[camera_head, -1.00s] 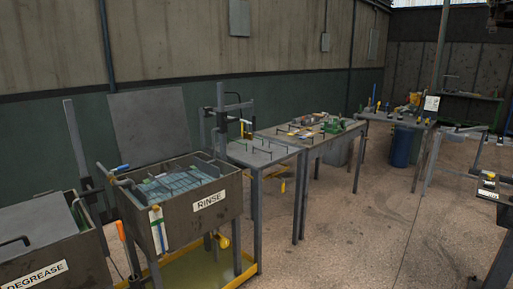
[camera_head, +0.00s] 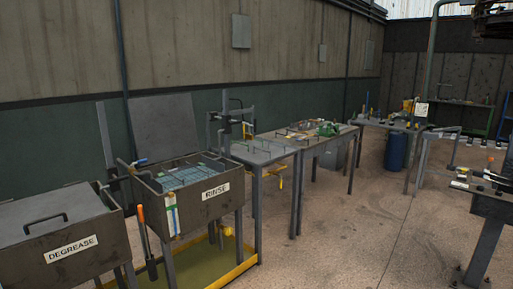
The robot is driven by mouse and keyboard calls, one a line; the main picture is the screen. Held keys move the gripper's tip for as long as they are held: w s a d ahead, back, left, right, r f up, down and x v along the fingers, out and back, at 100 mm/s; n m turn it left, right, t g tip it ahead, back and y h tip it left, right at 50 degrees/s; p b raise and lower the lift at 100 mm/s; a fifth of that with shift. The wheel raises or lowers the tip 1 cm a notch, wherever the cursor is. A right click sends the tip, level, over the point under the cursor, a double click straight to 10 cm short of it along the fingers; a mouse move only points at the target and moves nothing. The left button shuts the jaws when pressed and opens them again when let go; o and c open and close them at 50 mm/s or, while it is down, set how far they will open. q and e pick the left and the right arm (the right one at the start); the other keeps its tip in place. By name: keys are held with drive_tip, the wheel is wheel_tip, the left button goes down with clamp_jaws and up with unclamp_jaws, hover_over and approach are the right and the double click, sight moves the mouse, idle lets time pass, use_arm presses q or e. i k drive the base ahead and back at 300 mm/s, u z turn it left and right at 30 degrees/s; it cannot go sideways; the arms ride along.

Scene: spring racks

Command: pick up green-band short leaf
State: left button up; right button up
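I cannot make out a green-band short leaf for certain in the head view. Several small items lie on the far part of the long grey table (camera_head: 262,153), among them a green object (camera_head: 328,129), too small to identify. The rinse tank (camera_head: 191,195) stands open at the left with bluish water and a grid inside. Neither of my grippers is in view.
A closed degrease tank (camera_head: 70,225) stands at the lower left. A yellow-edged tray (camera_head: 240,268) lies under the rinse tank. A blue barrel (camera_head: 396,151) stands farther back. A dark bench (camera_head: 492,200) is at the right. The floor (camera_head: 340,235) between is clear.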

sight(162, 174)
drive_tip(key=z, duration=0.15)
drive_tip(key=i, duration=0.9)
drive_tip(key=u, duration=0.05)
